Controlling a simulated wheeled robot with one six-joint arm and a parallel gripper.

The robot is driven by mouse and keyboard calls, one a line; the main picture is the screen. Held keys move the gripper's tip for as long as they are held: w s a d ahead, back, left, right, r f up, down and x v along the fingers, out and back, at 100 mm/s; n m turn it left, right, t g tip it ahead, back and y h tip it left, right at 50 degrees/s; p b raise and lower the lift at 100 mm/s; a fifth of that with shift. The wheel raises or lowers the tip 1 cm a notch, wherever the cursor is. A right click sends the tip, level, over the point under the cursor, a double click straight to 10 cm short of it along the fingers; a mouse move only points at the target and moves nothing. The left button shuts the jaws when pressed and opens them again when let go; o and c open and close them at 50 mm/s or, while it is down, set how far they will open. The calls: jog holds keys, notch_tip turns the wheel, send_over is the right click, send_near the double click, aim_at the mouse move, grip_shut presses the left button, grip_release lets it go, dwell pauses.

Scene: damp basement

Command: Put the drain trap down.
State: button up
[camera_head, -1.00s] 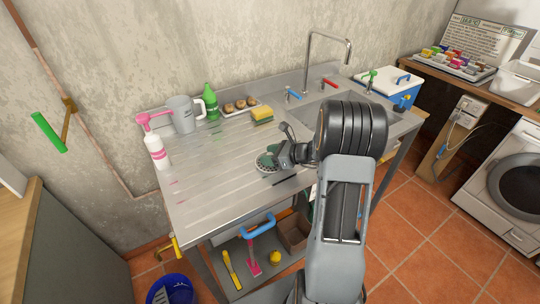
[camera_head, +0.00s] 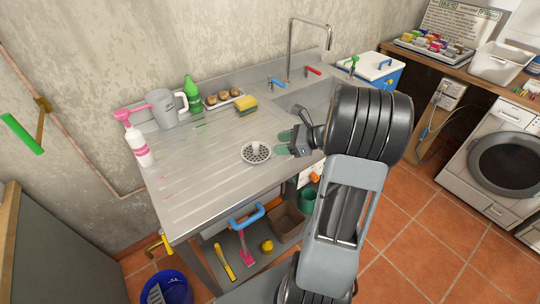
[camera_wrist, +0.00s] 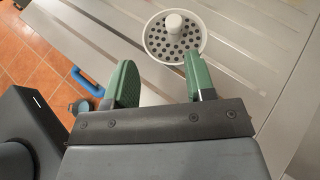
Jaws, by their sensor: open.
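The drain trap (camera_head: 256,153) is a round, light-coloured strainer with dark holes and a pale knob in its middle. It sits upright on the ribbed steel drainboard (camera_head: 200,165), near the front edge. It also shows in the wrist view (camera_wrist: 175,37), just beyond the fingertips. My gripper (camera_head: 284,142) is open and empty, just to the right of the trap. In the wrist view its two green fingers (camera_wrist: 160,80) are spread apart, with bare steel between them. The right finger's tip lies close to the strainer's rim in that picture; I cannot tell whether they touch.
The sink (camera_head: 310,95) lies right. The drainboard left of the trap is clear. A blue-handled tool (camera_head: 246,217) is below.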

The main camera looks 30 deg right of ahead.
jog(key=s+a+r+n+g+h, duration=0.2)
jog(key=s+a+n+h, duration=0.2)
jog(key=n, duration=0.9)
jog(key=s+a+r+n+g+h, duration=0.2)
jog(key=s+a+n+h, duration=0.3)
jog(key=s+a+n, duration=0.4)
jog(key=a+n+g, duration=0.1)
jog(key=a+n, duration=0.2)
jog(key=n, duration=0.1)
jog(key=shift+s+a, duration=0.25)
jog(key=shift+s, duration=0.15)
jog(key=shift+r, duration=0.1)
jog(key=shift+c, duration=0.7)
jog(key=shift+s, duration=0.1)
